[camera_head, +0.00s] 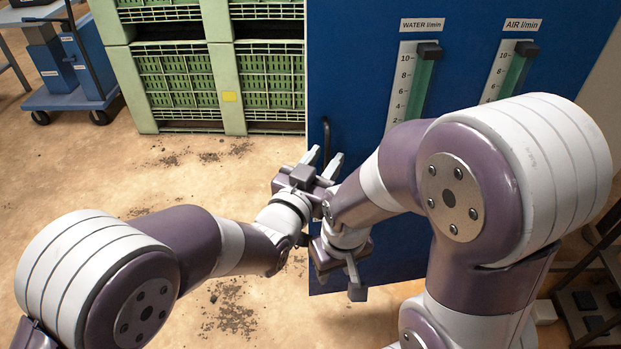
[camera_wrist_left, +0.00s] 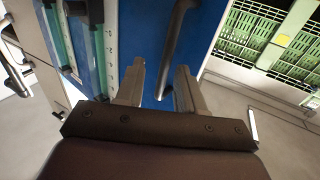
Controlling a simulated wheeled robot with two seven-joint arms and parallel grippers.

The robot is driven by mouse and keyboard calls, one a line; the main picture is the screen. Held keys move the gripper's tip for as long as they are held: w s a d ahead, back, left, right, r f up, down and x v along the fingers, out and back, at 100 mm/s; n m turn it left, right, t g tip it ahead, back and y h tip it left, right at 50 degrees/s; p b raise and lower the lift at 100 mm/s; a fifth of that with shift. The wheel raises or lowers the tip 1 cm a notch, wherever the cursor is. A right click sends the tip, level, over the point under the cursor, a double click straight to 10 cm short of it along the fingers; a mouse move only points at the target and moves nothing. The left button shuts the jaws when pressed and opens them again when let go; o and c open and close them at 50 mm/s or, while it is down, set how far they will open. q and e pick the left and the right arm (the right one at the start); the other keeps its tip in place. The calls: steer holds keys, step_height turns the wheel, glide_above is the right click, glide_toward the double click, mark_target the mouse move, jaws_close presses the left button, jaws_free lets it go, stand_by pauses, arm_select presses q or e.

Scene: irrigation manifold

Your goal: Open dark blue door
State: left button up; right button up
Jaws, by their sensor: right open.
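The dark blue door (camera_head: 350,60) fills the upper right of the head view, with a dark vertical bar handle (camera_head: 326,135) near its left edge. In the left wrist view the door (camera_wrist_left: 147,30) lies ahead and the handle (camera_wrist_left: 178,40) runs down toward the fingers. My left gripper (camera_head: 323,160) is open, its fingertips pointing at the door close to the handle. In the wrist view the handle's lower end shows between the two fingers (camera_wrist_left: 160,80); I cannot tell whether they touch it. My right gripper (camera_head: 335,268) is open and empty, lower down in front of the door's bottom.
WATER (camera_head: 422,75) and AIR (camera_head: 510,68) gauges are on the door's face. Green crates (camera_head: 230,85) stand left of it. A blue cart (camera_head: 75,98) is at the far left. A dark rack (camera_head: 590,300) is at the lower right. The floor left of the door is mostly clear.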

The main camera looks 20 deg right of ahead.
arm_select(q)
steer(key=v, duration=1)
steer(key=shift+s+a, duration=0.25)
steer(key=w+a+f+n+g+y, duration=0.2)
steer(key=w+a+f+y, duration=0.15)
steer(key=a, duration=0.45)
steer(key=w+a+f+n+g+y, duration=0.1)
steer(key=w+a+f+n+y, duration=0.1)
steer(key=a+f+y, duration=0.45)
steer(key=s+a+f+n+g+y, duration=0.2)
steer(key=s+a+n+g, duration=0.15)
steer(key=s+a, duration=0.4)
steer(key=s+a+f+n+g+y, duration=0.15)
steer(key=s+a+g, duration=0.25)
steer(key=a, duration=0.6)
step_height(320, 180, up, 31)
steer(key=p, duration=3.1)
steer(key=shift+d, duration=0.15)
steer(key=shift+r, duration=0.1)
